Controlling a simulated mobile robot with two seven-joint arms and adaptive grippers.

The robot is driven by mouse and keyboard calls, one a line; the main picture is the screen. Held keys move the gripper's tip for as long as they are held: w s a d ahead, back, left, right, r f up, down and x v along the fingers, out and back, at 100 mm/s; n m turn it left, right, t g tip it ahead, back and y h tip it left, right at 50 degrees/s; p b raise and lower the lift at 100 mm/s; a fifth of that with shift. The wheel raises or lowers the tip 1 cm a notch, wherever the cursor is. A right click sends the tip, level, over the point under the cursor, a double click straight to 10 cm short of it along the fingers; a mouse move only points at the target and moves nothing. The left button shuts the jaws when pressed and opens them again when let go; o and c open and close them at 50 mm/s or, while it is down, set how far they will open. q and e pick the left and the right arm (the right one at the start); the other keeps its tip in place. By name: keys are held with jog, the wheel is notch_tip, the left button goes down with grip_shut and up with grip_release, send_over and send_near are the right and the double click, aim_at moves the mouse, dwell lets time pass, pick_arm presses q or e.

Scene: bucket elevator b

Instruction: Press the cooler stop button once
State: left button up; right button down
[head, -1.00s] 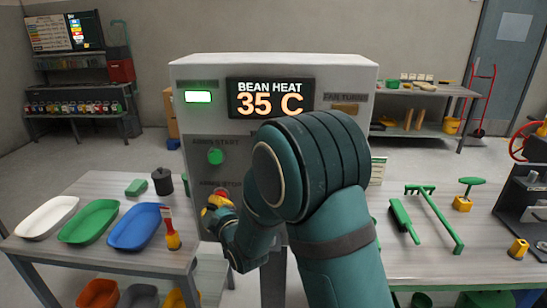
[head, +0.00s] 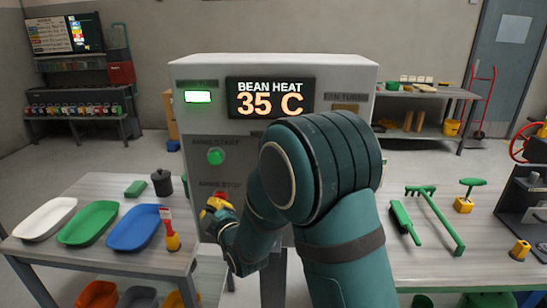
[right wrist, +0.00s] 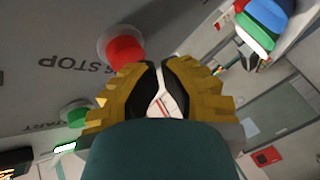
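The grey control cabinet (head: 205,130) stands in front of me in the head view. A red button (head: 221,196) sits low on its left face, under a label that seems to read "ARMS STOP". It shows large in the right wrist view (right wrist: 125,50), near a label ending in "STOP". My right gripper (head: 213,206) is just in front of and below this button in the head view. In the right wrist view its yellow fingers (right wrist: 159,65) are nearly together, empty, and appear apart from the button. No button labelled cooler stop is readable; my right arm hides the cabinet's lower right. My left gripper is out of view.
A green button (head: 216,157) sits above the red one. The display (head: 270,98) reads "BEAN HEAT 35 C", and a green lamp (head: 198,97) is lit. Tables with trays (head: 88,222) at left and green tools (head: 403,222) at right flank the cabinet.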

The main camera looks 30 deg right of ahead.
jog(key=s+a, duration=0.2)
jog(key=s, duration=0.1)
jog(key=s+a, duration=0.1)
jog(key=s, duration=0.1)
jog(key=shift+a, duration=0.15)
dwell(0.9)
jog(key=s+f+m+g, duration=0.3)
jog(key=s+f+g, duration=0.1)
jog(key=f, duration=0.6)
jog(key=s+f+m+g, duration=0.3)
jog(key=f+g, duration=0.1)
jog(key=f, duration=0.7)
jog(key=s+a+f+m+g+y, duration=0.1)
jog(key=s+a+f+m+g, duration=0.1)
jog(key=s+f, duration=0.3)
jog(key=s+a+f+m+g+y, duration=0.1)
jog(key=s+f+m+g, duration=0.3)
jog(key=s, duration=0.6)
jog(key=shift+a+f+g+y, duration=0.4)
jog(key=shift+a+f+g, duration=0.2)
jog(key=shift+f+g, duration=0.15)
